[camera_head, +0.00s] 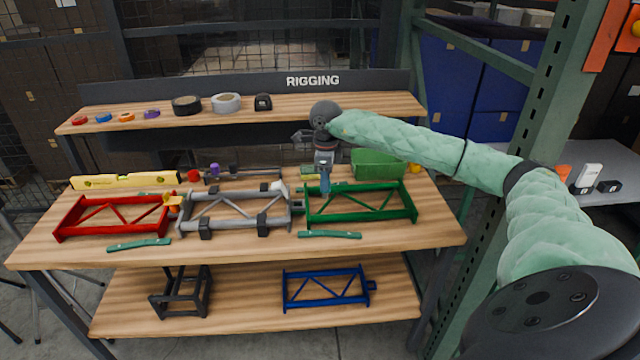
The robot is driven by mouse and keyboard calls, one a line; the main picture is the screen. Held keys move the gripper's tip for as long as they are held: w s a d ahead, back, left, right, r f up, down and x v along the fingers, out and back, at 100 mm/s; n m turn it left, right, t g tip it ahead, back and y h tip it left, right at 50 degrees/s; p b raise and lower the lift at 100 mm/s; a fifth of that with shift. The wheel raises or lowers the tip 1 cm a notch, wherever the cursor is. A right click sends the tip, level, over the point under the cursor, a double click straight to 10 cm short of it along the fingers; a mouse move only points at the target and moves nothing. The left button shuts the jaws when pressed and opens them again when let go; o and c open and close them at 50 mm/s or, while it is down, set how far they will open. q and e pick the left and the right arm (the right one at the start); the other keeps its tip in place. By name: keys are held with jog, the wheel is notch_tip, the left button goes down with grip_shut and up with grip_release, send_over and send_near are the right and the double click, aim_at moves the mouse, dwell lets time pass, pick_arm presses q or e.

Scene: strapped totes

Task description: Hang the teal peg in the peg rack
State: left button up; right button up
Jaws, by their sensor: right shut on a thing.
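My right gripper (324,168) reaches in from the right on its pale green arm and points down over the workbench, near the left end of the green frame. It is shut on a small blue-teal piece, which looks like the teal peg (325,186); the fingers partly hide it. I cannot tell whether its lower end touches the frame behind it. A low dark rack with upright posts, which looks like the peg rack (241,178), stands at the back of the bench, left of the gripper. A purple knob (215,169) shows at its left end. My left gripper is not in view.
Red (112,216), grey (236,212) and green (362,203) frames lie across the bench. A green bin (380,163) stands behind, right of the gripper. A yellow level (125,181) lies back left. A shelf (350,106) runs above; a green post (530,150) rises at right.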

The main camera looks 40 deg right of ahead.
jog(key=shift+s+d+r, duration=0.15)
jog(key=shift+r, duration=0.4)
jog(key=shift+r+p, duration=0.75)
jog(key=shift+r, duration=1.2)
